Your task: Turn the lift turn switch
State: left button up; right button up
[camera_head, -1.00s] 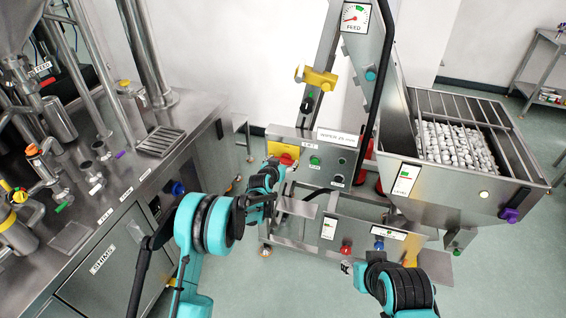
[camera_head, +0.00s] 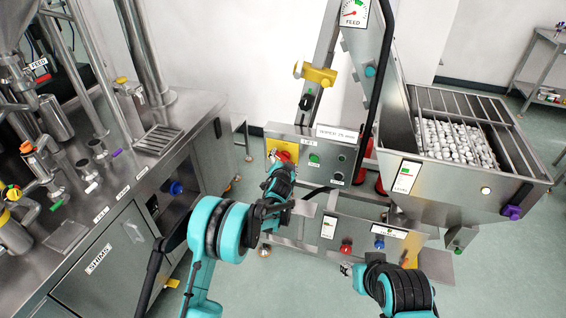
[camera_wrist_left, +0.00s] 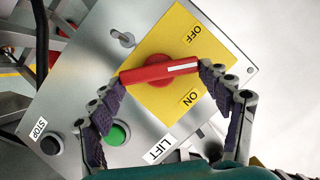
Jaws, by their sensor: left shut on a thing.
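The lift turn switch is a red handle (camera_wrist_left: 158,72) with a white mark on a yellow plate (camera_wrist_left: 160,100) lettered OFF and ON. In the left wrist view the white mark points between OFF and ON. My left gripper (camera_wrist_left: 162,74) is shut on the handle, one finger at each end. In the head view the switch (camera_head: 290,147) shows partly at the upper left of the steel panel (camera_head: 328,133), with my left gripper (camera_head: 280,168) in front of it. My right gripper (camera_head: 346,269) shows only a small part at lower centre, so its jaws cannot be judged.
A green button (camera_wrist_left: 117,133) and a black STOP button (camera_wrist_left: 51,144) sit beside the yellow plate. A steel hopper of white caps (camera_head: 460,180) stands right. A steel bench (camera_head: 110,190) with pipes and valves stands left.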

pick_arm(q)
jog(key=m, duration=0.1)
jog(key=m+t+b, duration=0.1)
jog(key=m+y, duration=0.1)
jog(key=shift+s+d+f, duration=0.1)
jog(key=shift+d+f, duration=0.15)
jog(key=shift+d, duration=0.05)
jog(key=shift+f+m+t+y+b, duration=0.15)
jog(key=shift+m+t+y, duration=0.25)
jog(key=shift+m, duration=0.6)
jog(key=shift+f+m+t+y+b, duration=0.1)
jog(key=shift+m+t+y+b, duration=0.1)
jog(key=shift+m+t, duration=0.6)
jog(key=shift+m, duration=0.4)
jog(key=o, duration=1.1)
jog(key=shift+o, duration=0.2)
jog(key=s+d, duration=0.1)
jog(key=s, duration=1.1)
jog(key=shift+r, duration=0.3)
